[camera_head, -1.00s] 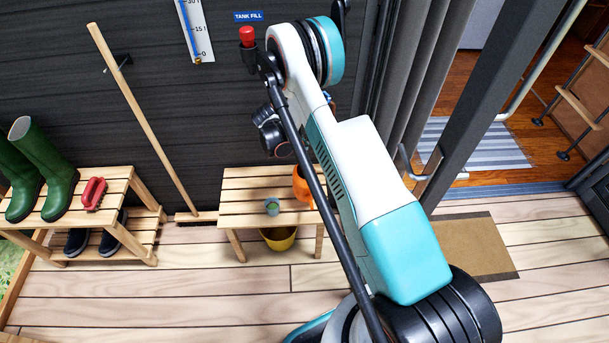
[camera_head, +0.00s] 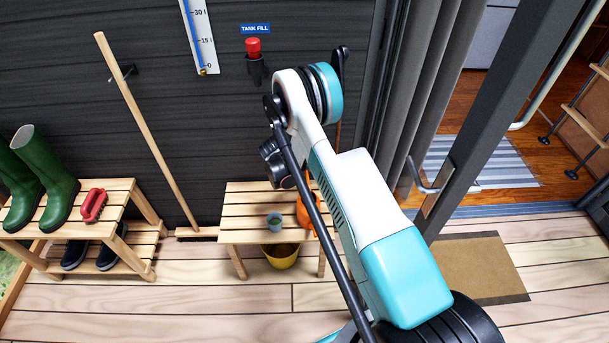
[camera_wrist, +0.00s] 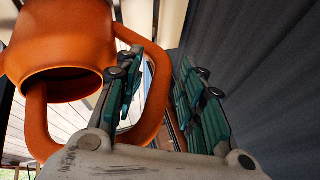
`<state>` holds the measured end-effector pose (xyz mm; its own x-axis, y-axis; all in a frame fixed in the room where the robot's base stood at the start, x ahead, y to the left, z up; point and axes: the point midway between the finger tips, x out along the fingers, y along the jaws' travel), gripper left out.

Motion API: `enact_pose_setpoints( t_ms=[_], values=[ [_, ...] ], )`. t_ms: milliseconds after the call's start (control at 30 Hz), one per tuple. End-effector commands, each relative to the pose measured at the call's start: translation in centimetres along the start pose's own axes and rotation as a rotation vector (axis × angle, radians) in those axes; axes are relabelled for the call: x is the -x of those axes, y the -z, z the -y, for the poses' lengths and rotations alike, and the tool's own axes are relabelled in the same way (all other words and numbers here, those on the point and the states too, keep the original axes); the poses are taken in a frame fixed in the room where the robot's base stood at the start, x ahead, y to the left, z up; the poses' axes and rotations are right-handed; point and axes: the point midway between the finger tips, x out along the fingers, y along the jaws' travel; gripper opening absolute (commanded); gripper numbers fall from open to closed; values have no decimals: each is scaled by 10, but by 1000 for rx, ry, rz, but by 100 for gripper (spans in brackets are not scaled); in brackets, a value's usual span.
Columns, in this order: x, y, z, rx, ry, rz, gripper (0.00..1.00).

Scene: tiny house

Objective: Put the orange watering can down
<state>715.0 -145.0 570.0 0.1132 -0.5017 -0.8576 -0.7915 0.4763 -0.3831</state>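The orange watering can (camera_head: 305,212) is upright at the right end of the slatted wooden bench, partly hidden by my arm. In the wrist view the orange watering can (camera_wrist: 70,45) fills the upper left, with its round opening and looped handle close to me. My gripper (camera_wrist: 162,60) has its fingers apart. One finger is inside the handle loop and the other is outside it, with the handle strip between them. A gap shows beside the outer finger. In the head view the fingers are mostly hidden behind my arm.
A small grey-green cup (camera_head: 274,222) stands on the bench (camera_head: 240,205), left of the can. A yellow bucket (camera_head: 280,256) is under the bench. A broom (camera_head: 150,140) leans on the wall. A shoe rack (camera_head: 118,200) with green boots stands left. Decking in front is clear.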

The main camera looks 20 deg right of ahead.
Motion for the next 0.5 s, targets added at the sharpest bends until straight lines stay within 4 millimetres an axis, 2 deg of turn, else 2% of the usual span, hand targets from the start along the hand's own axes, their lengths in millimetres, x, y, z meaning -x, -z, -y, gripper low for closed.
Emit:
enact_pose_setpoints(
  t_ms=[267, 367, 500],
  values=[
    [3, 0, 0, 1, 0, 0, 36],
    [12, 0, 1, 1, 1, 0, 36],
    [37, 1, 1, 2, 1, 0, 36]
  ],
)
